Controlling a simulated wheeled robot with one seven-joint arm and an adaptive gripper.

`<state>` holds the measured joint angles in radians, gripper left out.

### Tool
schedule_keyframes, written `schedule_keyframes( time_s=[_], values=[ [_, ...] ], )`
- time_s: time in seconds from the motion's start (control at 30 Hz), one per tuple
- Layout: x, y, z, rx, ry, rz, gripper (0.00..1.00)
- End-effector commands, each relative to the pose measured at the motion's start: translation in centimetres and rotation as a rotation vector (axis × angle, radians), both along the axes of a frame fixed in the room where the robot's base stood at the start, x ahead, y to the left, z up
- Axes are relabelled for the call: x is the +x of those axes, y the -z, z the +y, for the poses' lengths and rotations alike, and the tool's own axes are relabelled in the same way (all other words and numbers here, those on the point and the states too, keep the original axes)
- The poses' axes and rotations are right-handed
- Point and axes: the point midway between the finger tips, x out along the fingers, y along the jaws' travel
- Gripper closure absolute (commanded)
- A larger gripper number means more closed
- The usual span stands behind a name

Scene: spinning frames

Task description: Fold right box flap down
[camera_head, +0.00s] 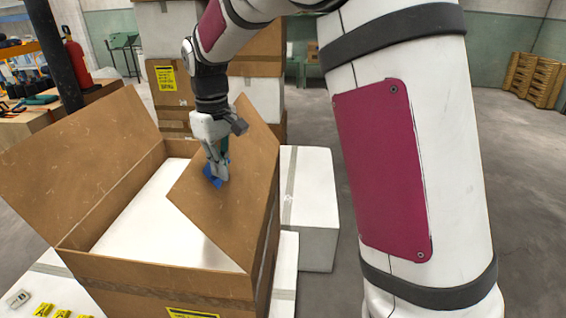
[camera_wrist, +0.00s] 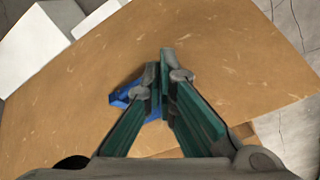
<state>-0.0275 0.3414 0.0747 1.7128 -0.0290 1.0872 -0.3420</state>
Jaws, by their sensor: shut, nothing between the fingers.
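The brown cardboard box (camera_head: 160,275) stands open in the head view, with a white surface (camera_head: 150,215) inside it. Its right flap (camera_head: 240,205) tilts inward over the right part of the opening and hides what lies beneath. The flap fills most of the wrist view (camera_wrist: 230,70). The left flap (camera_head: 80,165) stands open, leaning outward. My gripper (camera_head: 218,176) is shut and empty, pointing down at the upper face of the right flap; its fingertips also show in the wrist view (camera_wrist: 162,70). Whether they touch is unclear. A blue patch (camera_wrist: 128,96) shows beside the fingers.
White boxes (camera_head: 310,195) stand close to the right of the cardboard box. Stacked boxes (camera_head: 255,60) rise behind it. Yellow tags (camera_head: 62,313) lie at the lower left. Open floor (camera_head: 525,200) lies to the far right.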

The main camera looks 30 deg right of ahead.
Motion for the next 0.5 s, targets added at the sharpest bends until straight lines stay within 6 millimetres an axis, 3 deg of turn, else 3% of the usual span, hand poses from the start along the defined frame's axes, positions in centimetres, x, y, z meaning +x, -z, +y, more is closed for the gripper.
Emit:
schedule_keyframes(
  time_s=[0.5],
  values=[
    [1.3, 1.4, 2.0, 0.001, -0.003, 0.000, 1.00]
  ],
)
